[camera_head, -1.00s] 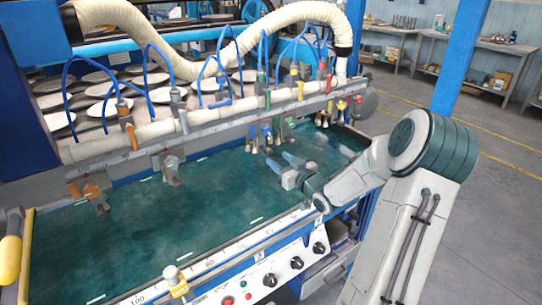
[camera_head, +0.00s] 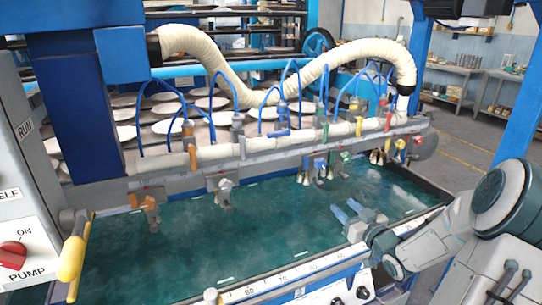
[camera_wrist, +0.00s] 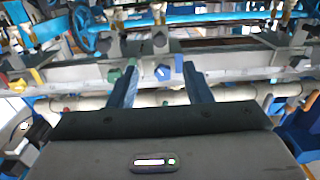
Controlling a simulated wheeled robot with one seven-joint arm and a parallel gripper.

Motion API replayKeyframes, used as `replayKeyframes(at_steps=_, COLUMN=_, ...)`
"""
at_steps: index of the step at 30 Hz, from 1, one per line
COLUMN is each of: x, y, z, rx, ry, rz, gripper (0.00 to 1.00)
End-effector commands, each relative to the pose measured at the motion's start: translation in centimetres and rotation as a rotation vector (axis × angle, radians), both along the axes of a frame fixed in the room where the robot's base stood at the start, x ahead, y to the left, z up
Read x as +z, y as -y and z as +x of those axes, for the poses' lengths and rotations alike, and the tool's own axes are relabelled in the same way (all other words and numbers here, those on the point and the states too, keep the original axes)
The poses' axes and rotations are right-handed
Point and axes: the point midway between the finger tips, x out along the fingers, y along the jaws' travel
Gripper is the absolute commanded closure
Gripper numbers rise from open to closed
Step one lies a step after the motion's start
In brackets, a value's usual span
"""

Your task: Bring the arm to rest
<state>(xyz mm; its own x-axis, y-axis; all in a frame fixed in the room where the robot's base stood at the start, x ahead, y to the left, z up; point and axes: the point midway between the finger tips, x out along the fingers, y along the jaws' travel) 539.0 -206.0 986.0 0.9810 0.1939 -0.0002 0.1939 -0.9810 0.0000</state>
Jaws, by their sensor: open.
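My gripper (camera_head: 347,213) is open and empty over the green tray surface (camera_head: 255,235) of the plate dryer, towards its right part. Its two blue fingers point up and to the left in the head view, and my arm reaches in from the right. In the wrist view, the gripper (camera_wrist: 160,80) shows its blue fingers apart with nothing between them. Beyond them are the dryer's bar and coloured clamps.
A long bar (camera_head: 290,147) with several clamps and blue hoses spans the dryer behind my gripper. A yellow handle (camera_head: 72,258) and a red pump switch (camera_head: 12,255) are at left. A blue post (camera_head: 517,125) stands at right. Floor is free beyond the dryer's right end.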

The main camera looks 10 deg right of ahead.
Motion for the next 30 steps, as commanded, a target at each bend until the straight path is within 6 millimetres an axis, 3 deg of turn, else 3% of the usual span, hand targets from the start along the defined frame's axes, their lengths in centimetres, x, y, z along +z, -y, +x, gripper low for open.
replayKeyframes(at_steps=4, x=-0.2, y=-0.7, z=0.5, rx=-0.007, ry=-0.048, rz=-0.030, gripper=0.55)
replayKeyframes(at_steps=9, x=-1.3, y=-3.0, z=1.2, rx=-0.069, ry=-0.261, rz=-0.149, gripper=0.55)
replayKeyframes(at_steps=14, x=-1.4, y=-4.8, z=0.1, rx=-0.163, ry=-0.475, rz=-0.257, gripper=0.55)
replayKeyframes(at_steps=23, x=0.8, y=-9.1, z=-6.4, rx=-0.316, ry=-0.804, rz=-0.315, gripper=0.55)
replayKeyframes(at_steps=30, x=2.6, y=-14.5, z=-14.6, rx=-0.325, ry=-1.051, rz=-0.237, gripper=0.55)
